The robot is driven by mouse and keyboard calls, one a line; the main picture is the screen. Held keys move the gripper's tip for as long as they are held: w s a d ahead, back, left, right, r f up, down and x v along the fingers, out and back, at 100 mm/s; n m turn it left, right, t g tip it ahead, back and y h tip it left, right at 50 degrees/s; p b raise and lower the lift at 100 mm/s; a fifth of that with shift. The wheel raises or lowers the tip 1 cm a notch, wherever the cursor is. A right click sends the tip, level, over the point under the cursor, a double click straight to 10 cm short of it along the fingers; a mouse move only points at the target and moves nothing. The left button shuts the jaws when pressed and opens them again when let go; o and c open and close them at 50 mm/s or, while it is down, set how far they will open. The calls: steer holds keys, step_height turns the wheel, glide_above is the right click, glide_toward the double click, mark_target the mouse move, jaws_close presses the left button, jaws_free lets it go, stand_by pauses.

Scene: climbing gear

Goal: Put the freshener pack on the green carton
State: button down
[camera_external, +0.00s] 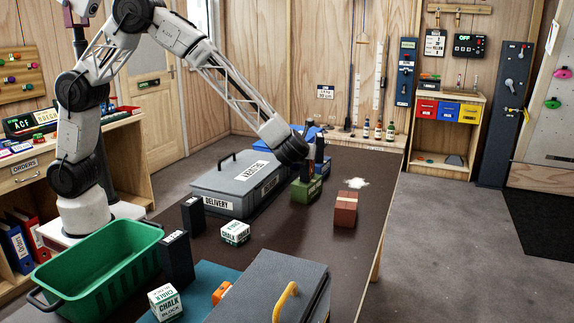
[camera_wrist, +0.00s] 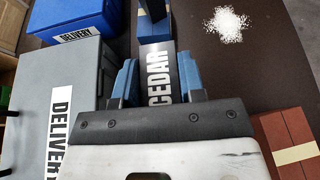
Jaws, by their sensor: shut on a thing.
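My gripper (camera_external: 308,166) is low over the green carton (camera_external: 302,192) in the outside view. In the wrist view, the two blue fingers of my gripper (camera_wrist: 155,82) stand on either side of a dark pack marked CEDAR (camera_wrist: 160,72) and are shut on it. This looks like the freshener pack. I cannot tell whether its underside touches the carton. The carton cannot be made out in the wrist view.
Grey delivery case (camera_external: 232,187) stands left of the carton, a blue box (camera_wrist: 76,18) behind. A red-brown block (camera_external: 346,209) and white powder (camera_external: 355,183) lie right. Dark upright blocks (camera_external: 177,258), chalk boxes (camera_external: 235,233) and a green basket (camera_external: 105,270) are nearer.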

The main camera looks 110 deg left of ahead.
steer(key=shift+f, duration=0.1)
steer(key=c, duration=0.7)
jaws_free()
steer(key=shift+d+r, duration=0.4)
steer(key=shift+d, duration=0.15)
steer(key=v, duration=1)
steer(key=shift+d+r, duration=0.1)
steer(key=shift+d, duration=0.3)
